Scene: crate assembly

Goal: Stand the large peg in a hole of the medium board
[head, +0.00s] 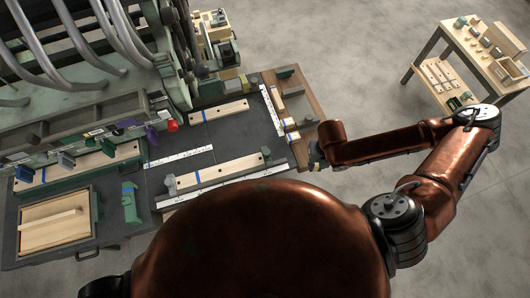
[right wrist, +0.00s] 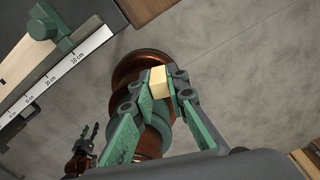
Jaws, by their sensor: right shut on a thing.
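My right gripper (right wrist: 158,85) is shut on a pale wooden peg (right wrist: 159,80), seen nearly end-on between the green finger pads. In the head view the right wrist is beside the right end of the dark bench; its fingers are hard to make out there. Pale boards with blue marks lie on the bench: one at the back (head: 218,111), one at the front (head: 222,172) with small dark holes, one at the left (head: 80,166). I cannot tell which is the medium board. A small, distant gripper, apparently my left one (right wrist: 88,132), shows in the right wrist view.
White rulers (head: 180,158) lie on the bench. A green clamp (head: 130,203) stands near a wooden tray (head: 55,222) at the left. Machinery with hoses fills the back. A separate wooden table (head: 450,60) stands far right. Bare floor lies between.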

